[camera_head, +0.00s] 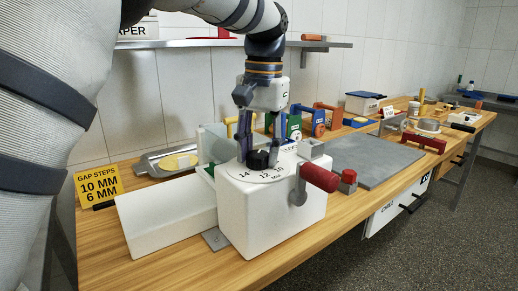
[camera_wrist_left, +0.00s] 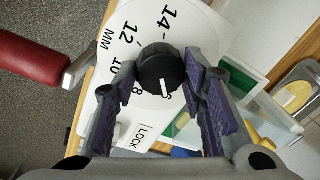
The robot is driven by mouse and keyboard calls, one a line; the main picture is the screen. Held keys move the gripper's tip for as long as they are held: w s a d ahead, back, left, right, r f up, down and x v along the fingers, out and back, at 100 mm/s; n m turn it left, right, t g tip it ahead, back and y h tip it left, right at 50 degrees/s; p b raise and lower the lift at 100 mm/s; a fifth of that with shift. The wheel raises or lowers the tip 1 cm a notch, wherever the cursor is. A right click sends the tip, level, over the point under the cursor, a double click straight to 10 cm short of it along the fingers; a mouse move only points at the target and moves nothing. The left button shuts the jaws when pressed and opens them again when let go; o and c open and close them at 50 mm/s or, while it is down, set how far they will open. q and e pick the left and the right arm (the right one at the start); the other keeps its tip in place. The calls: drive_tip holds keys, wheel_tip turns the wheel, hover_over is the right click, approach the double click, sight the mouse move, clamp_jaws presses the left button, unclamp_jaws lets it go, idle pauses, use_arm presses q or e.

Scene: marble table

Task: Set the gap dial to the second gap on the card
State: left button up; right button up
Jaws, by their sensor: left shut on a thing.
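The yellow card (camera_head: 98,187) reads "GAP STEPS", 10 MM, then 6 MM. The white machine (camera_head: 270,215) carries a round dial plate (camera_wrist_left: 105,85) marked in MM; 14, 12, 10 and LOCK are readable, and a finger partly covers the numbers beyond 10. The black dial knob (camera_wrist_left: 161,70) sits on the plate and also shows in the head view (camera_head: 258,160). Its white pointer line points down in the left wrist view, towards a partly visible mark that looks like 6. My left gripper (camera_wrist_left: 162,78) is shut on the knob from above, one finger each side. My right gripper is out of view.
A crank with a red handle (camera_head: 320,177) sticks out of the machine's near side, close to the dial. A white chute (camera_head: 165,215) lies left of it. A metal tray with yellow pieces (camera_head: 170,162) is behind. A grey board (camera_head: 372,158) lies to the right.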

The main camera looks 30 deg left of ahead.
sight(263, 154)
use_arm(q)
drive_tip(key=o, duration=1.2)
drive_tip(key=shift+f, duration=0.1)
drive_tip(key=r, duration=1.2)
drive_tip(key=shift+d, duration=0.4)
